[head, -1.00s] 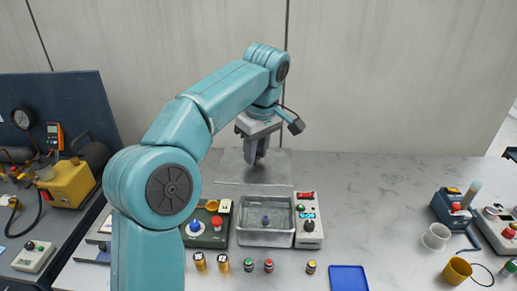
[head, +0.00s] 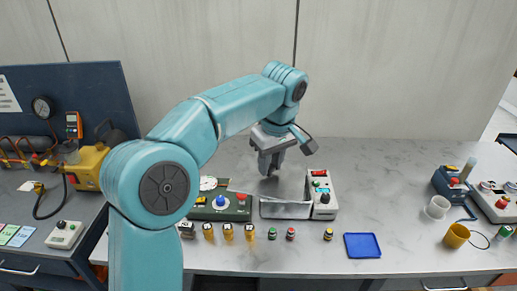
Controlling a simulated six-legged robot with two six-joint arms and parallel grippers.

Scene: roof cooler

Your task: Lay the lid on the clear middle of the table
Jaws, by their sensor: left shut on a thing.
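The lid (head: 287,187) is a thin, clear grey sheet. My left gripper (head: 268,170) is shut on it and holds it above the open metal bath (head: 286,210). The lid looks tilted and hides most of the bath's inside; its exact edges are hard to make out. The table (head: 385,190) is pale marbled stone, and its middle, right of the bath, is bare. My right gripper is not in view.
A control box (head: 322,196) stands right against the bath, and a green box (head: 222,205) stands left of it. Several small bottles line the front. A blue tray (head: 362,245) lies at the front; a white cup (head: 437,207) and a yellow cup (head: 456,235) stand at the right.

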